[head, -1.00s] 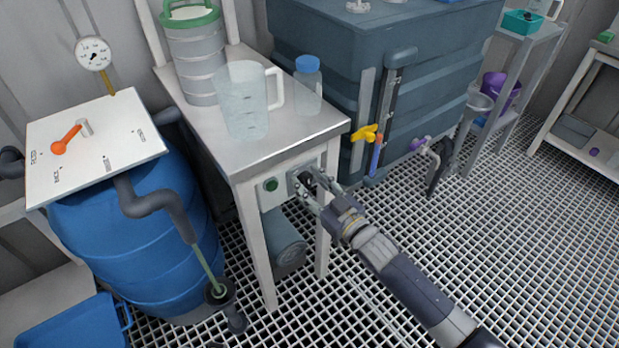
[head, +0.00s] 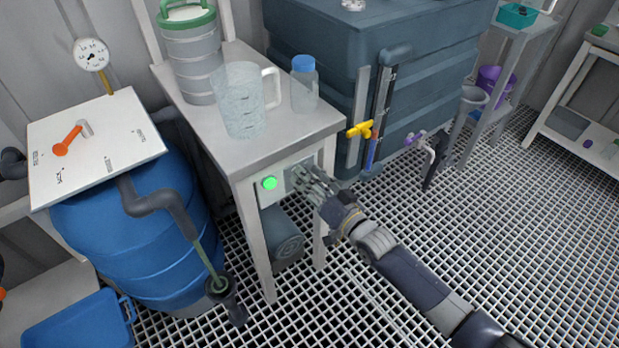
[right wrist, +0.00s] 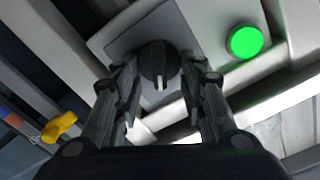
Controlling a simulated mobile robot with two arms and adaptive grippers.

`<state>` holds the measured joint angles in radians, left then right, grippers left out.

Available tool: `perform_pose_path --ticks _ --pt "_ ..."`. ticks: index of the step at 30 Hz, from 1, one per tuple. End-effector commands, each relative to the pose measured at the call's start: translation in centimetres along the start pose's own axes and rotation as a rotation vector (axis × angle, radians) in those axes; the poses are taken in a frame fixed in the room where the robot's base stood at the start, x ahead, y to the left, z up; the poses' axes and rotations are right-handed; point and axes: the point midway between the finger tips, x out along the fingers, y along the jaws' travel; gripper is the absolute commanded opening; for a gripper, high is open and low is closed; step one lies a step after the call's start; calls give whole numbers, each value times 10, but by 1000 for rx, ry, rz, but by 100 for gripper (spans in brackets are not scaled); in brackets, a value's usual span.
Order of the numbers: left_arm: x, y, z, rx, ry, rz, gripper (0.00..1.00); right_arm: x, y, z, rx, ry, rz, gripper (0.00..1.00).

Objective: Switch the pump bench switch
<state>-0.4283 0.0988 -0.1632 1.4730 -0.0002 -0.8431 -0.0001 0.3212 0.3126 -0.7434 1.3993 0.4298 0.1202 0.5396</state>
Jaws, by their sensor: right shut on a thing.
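The pump bench switch is a black rotary knob (right wrist: 158,66) on a grey plate on the front of the white bench (head: 240,150). In the right wrist view its white mark points toward the gripper's base. My right gripper (head: 308,180) is at the plate, its two fingers on either side of the knob and shut on it. In the head view the fingers hide the knob. Beside it a round green lamp (head: 269,183) glows brightly; the lamp also shows in the right wrist view (right wrist: 246,42).
A clear jug (head: 243,105), a blue-capped bottle (head: 304,88) and a stacked vessel (head: 190,62) stand on the bench. A blue barrel (head: 140,240) is left; a large tank with a yellow valve handle (head: 359,129) is right. Grating floor right of my arm is clear.

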Motion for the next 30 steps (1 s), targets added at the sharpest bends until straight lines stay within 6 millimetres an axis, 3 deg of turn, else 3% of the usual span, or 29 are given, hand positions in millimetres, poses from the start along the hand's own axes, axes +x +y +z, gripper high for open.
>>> perform_pose_path --ticks 14,15,17,30 --pt "0 0 0 0 1 0 32 0 1 1 18 -2 1 14" --pt "0 0 0 0 1 0 32 0 1 1 18 -2 1 40" --pt "0 0 0 0 1 0 32 0 1 1 18 -2 1 54" --pt "1 2 2 -1 -4 3 32 -7 1 1 16 -1 1 54"
